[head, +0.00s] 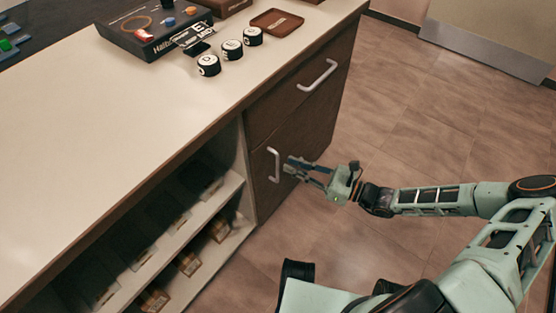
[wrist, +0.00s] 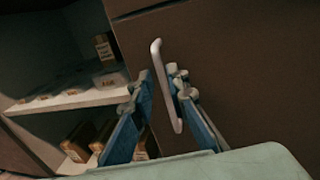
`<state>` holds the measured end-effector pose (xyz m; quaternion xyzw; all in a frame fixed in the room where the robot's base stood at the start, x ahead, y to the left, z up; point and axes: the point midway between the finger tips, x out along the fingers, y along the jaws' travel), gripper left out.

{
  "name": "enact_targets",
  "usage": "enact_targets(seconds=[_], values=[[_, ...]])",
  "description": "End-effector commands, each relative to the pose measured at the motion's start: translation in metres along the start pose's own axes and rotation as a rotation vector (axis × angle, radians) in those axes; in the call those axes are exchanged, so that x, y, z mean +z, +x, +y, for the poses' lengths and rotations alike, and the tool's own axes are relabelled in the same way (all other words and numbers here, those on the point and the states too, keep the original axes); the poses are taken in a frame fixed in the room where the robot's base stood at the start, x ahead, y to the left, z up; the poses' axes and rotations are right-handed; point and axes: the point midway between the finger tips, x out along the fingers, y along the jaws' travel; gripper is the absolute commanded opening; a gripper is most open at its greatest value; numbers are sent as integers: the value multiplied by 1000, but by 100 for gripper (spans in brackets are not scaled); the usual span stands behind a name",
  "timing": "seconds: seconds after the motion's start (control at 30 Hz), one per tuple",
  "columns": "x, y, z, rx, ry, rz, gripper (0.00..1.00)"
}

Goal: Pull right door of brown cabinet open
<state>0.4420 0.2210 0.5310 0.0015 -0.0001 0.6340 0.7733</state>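The brown cabinet door (head: 305,130) is below a drawer at the right end of the counter and looks closed. Its pale vertical bar handle (head: 273,165) is near the door's left edge; it also shows in the wrist view (wrist: 158,62). My gripper (head: 291,164) is in front of the door, with its fingertips close to the handle. In the wrist view, my fingers (wrist: 158,84) are apart. The handle appears between them, nearer the right finger and overlapping it in the picture. I cannot tell whether they touch.
The drawer above has its own pale handle (head: 317,75). Open shelves (head: 205,205) with small boxes adjoin the door on the left. The countertop (head: 120,110) holds several black round containers, a boxed game and a brown tray (head: 277,21). The tiled floor (head: 410,135) is clear.

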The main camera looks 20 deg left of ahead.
Motion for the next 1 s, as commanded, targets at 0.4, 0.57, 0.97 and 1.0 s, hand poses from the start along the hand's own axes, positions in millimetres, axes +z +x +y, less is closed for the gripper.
enact_targets(seconds=[0.4,0.57,0.97,1.0], values=[[-1,55,1,1,1,1,15],[-1,58,1,1,0,3,15],[-1,57,1,1,0,2,0],[-1,57,1,1,0,2,0]])
